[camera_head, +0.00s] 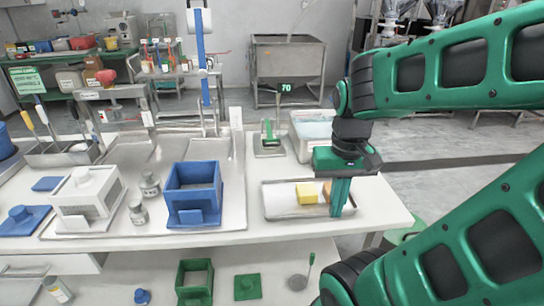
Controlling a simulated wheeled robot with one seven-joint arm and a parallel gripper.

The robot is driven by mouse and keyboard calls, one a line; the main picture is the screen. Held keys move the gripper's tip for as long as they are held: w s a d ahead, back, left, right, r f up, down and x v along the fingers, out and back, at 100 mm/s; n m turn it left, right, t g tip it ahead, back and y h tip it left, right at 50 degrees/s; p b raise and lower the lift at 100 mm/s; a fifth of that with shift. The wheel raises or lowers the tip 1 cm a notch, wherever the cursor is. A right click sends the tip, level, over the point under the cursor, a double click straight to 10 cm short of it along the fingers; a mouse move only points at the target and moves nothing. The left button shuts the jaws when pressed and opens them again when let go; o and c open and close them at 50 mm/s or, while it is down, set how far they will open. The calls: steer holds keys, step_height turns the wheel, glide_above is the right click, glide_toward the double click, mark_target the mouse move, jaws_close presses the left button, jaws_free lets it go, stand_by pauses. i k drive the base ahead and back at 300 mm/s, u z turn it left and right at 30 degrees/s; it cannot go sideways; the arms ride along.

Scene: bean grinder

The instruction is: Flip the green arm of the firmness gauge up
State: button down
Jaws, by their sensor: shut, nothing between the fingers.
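A small device with a grey base (270,151) and a green arm (268,129) stands near the back edge of the white table; it looks like the firmness gauge. The green part appears to stand up from the base, but it is too small to tell its exact angle. My gripper (338,212) is at the right end of the table, pointing down, with its green fingers shut and empty. It is to the right of the gauge and nearer to the camera, apart from it. The fingers partly hide a brown block (327,190).
A metal tray (280,208) with a yellow block (307,193) lies beside my fingers. A clear bin (313,131) stands right of the gauge. A blue open box (194,188) and a tall blue-and-white post (202,60) stand to the left. Bare table lies between gauge and tray.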

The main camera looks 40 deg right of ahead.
mark_target(270, 138)
steer(key=k, duration=1.8)
steer(key=z, duration=0.6)
steer(key=i, duration=2)
